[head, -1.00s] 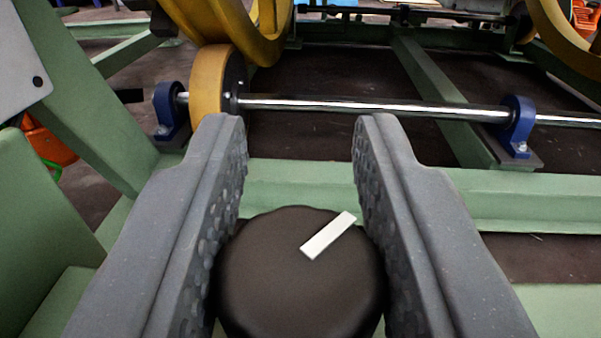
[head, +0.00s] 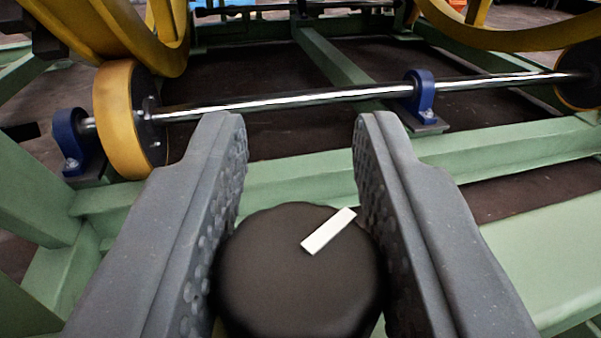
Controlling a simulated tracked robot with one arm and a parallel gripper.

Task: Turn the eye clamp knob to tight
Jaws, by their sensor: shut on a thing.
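The eye clamp knob (head: 290,275) is a round black knob with a white pointer bar on its top, low in the middle of the head view. The white bar points up and to the right in the picture. My gripper (head: 300,230) has one grey textured finger on each side of the knob and is shut on it. The knob's lower edge and whatever it is mounted on are hidden or cut off by the frame.
A green steel frame (head: 510,150) runs behind the knob. Beyond it lie a shiny shaft (head: 300,98), a yellow roller (head: 118,120), blue bearing blocks (head: 420,95) and large yellow rings (head: 500,35). Dark floor shows between the beams.

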